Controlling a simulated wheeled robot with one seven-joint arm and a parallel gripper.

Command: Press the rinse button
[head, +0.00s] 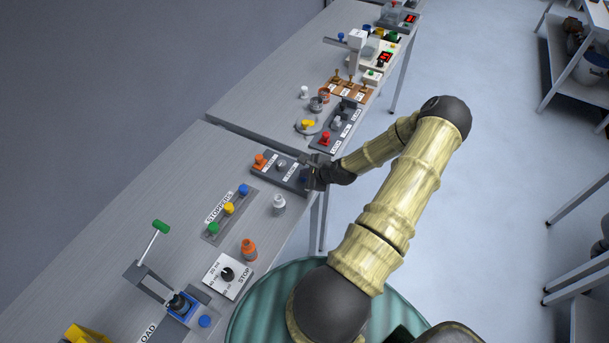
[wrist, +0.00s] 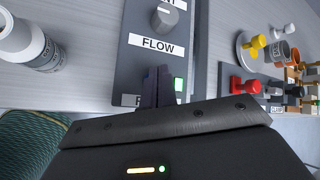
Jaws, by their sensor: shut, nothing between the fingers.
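A dark grey panel (wrist: 128,72) lies on the bench under my gripper (wrist: 157,88). In the wrist view it bears a grey knob (wrist: 165,18), a FLOW label (wrist: 157,44) and a mostly covered label (wrist: 127,100) starting with R. A small green and white part (wrist: 178,85) shows just right of my fingers; I cannot tell whether it is a button or a lamp. My gripper is shut and empty, its fingers over the panel near the covered label. Contact cannot be told. In the head view, my gripper (head: 306,172) is at the panel's right end.
A white bottle (wrist: 28,44) stands left of the panel. Right of it, a panel with a red knob (wrist: 245,86) and a round dish with a yellow knob (wrist: 252,46) stand close.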

